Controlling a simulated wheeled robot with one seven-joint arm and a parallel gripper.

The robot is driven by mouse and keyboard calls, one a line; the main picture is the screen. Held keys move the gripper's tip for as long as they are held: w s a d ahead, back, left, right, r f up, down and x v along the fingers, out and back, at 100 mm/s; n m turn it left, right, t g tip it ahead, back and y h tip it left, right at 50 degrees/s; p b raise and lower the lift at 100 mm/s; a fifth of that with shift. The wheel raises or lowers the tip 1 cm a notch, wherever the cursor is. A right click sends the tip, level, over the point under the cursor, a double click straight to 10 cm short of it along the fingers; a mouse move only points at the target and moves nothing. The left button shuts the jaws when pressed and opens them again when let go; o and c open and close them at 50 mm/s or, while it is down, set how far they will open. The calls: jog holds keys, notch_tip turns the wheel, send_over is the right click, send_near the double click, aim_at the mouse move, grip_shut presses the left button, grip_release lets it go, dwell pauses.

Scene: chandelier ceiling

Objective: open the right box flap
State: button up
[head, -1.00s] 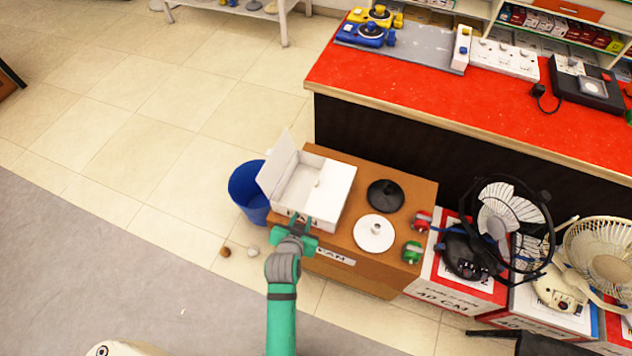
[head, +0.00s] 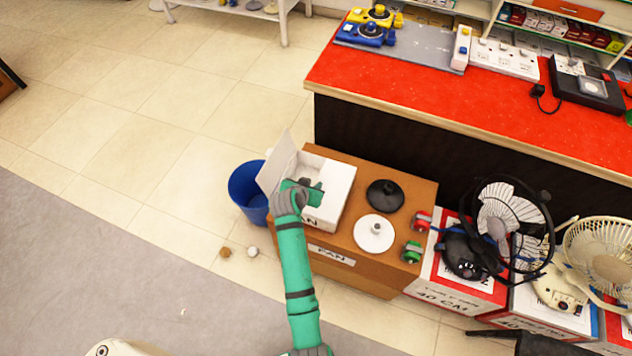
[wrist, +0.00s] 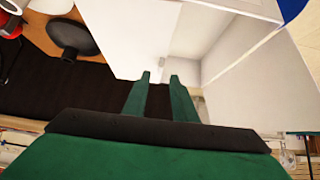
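The white box (head: 330,214) sits on a larger brown carton. Its left flap (head: 279,162) stands up and open. The right flap (head: 339,180) lies flat over the right part of the box; in the wrist view it is the white panel (wrist: 128,35). My gripper (head: 313,184) is above the box, near the right flap's inner edge. In the wrist view its green fingers (wrist: 160,78) are apart, with a small pale tab at the flap edge beyond and between the tips. I cannot tell if they touch it. My gripper and arm hide part of the opening.
A black disc (head: 385,195) and a white disc (head: 374,234) lie on the brown carton (head: 350,275) right of the box. A blue bin (head: 247,190) stands left. Fans are at the right, and a red counter (head: 450,105) rises behind.

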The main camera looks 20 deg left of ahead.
aim_at(317, 181)
jog(key=shift+x, duration=2.35)
grip_shut()
